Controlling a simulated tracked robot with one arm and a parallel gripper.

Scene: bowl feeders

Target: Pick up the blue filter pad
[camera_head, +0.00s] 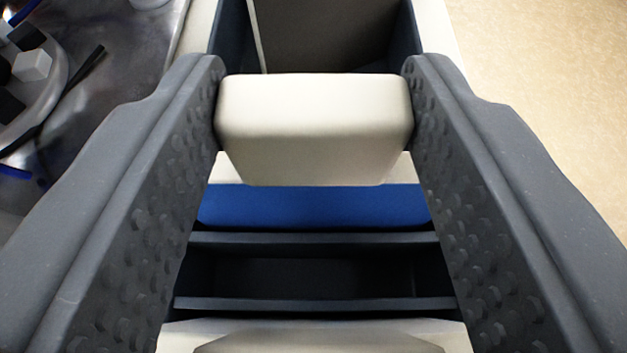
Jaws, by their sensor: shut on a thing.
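My gripper (314,100) is shut on a cream-white block (315,125) with rounded edges, held between the two fingertips. A blue pad (315,205) shows as a strip below and behind the held block, between the fingers and touched by neither. It lies in a dark-framed holder (315,240); a narrow pale strip (408,168) borders its upper edge. The held block hides part of what lies behind it.
A dark open compartment (335,35) with pale outer edges is at the top. An empty dark slot (315,278) lies below the blue pad. A round dish (35,75) with grey and black cubes stands on a metal surface at left. Tan floor (550,60) is clear at right.

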